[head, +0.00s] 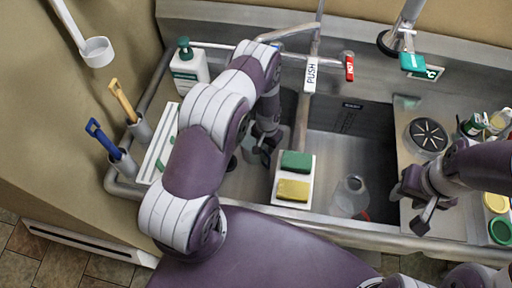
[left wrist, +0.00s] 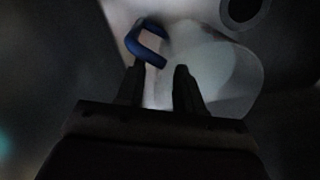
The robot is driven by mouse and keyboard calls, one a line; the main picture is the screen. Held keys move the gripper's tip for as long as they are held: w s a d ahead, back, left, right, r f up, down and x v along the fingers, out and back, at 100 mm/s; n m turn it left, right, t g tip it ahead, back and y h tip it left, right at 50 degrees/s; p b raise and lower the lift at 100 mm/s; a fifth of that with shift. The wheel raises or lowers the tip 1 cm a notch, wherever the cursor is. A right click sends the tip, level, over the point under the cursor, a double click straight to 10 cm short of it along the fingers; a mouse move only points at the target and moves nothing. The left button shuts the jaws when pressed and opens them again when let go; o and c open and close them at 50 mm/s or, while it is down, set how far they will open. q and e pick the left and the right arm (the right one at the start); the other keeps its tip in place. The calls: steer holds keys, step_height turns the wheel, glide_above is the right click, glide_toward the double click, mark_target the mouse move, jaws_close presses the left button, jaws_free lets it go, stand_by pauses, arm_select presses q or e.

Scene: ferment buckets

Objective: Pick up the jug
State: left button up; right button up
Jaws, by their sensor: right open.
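A pale, translucent jug (left wrist: 222,75) with a blue handle (left wrist: 146,42) shows in the left wrist view, just beyond my left gripper (left wrist: 160,68). Its two dark fingers stand apart, with the handle near the left finger and a gap to the right finger. In the head view my left gripper (head: 266,148) points down into the left sink basin and my arm hides most of what is there. Another clear vessel (head: 349,196) with a red part stands in the right basin. My right gripper (head: 424,208) is open and empty over the right side of the sink.
A white holder with a green sponge (head: 296,162) and a yellow sponge (head: 293,190) sits between the basins. A soap bottle (head: 188,65) stands at the back left. Several bottles and jars (head: 497,203) crowd the right.

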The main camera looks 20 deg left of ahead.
arm_select(q)
steer(key=shift+d, duration=0.1)
jaws_close()
stand_by(1.3)
